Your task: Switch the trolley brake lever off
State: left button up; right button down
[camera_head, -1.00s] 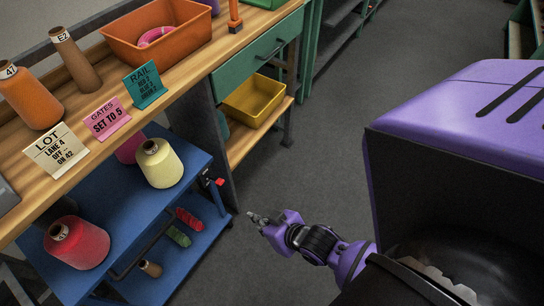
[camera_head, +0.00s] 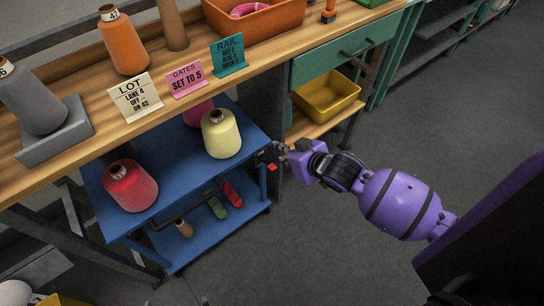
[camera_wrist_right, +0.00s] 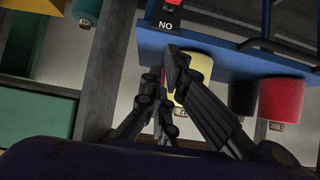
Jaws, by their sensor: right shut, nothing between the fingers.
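The blue trolley (camera_head: 180,165) stands partly under the wooden bench. Its brake lever (camera_head: 271,167), with a red tip, is on a dark plate at the trolley's right end. In the right wrist view the red part of the lever (camera_wrist_right: 174,2) is cut by the top edge, beside a black plate (camera_wrist_right: 167,24) whose white letters appear as "NO". My right gripper (camera_head: 281,148) is shut and empty, close to the lever plate. In the right wrist view its fingers (camera_wrist_right: 163,70) point toward the plate; contact cannot be told. My left gripper is not in view.
A yellow cone (camera_head: 221,134) and a red cone (camera_head: 131,186) stand on the trolley top. The bench (camera_head: 60,170) carries signs, cones and an orange bin (camera_head: 268,22). A yellow bin (camera_head: 327,96) sits on a shelf beyond the gripper. Floor is clear at the right.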

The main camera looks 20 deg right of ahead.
send_over(273, 167)
jog(key=w, duration=0.3)
jog(key=f, duration=0.5)
jog(key=shift+s+a+f+b, duration=0.2)
jog(key=shift+s+a+b, duration=0.05)
jog(key=shift+a+b, duration=0.05)
jog(key=shift+s+d+f, duration=0.1)
jog(key=shift+s+f, duration=0.15)
jog(key=shift+f, duration=0.35)
jog(key=shift+s+d+f, duration=0.1)
jog(key=shift+s+f, duration=0.15)
jog(key=shift+f, duration=0.35)
jog(key=shift+s+f, duration=0.15)
jog(key=shift+f, duration=0.1)
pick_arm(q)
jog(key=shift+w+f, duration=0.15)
pick_arm(e)
jog(key=shift+s+d+f, duration=0.1)
jog(key=shift+f, duration=0.25)
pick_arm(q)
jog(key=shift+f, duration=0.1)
pick_arm(e)
jog(key=shift+s+f+t+b, duration=0.3)
jog(key=shift+f, duration=0.05)
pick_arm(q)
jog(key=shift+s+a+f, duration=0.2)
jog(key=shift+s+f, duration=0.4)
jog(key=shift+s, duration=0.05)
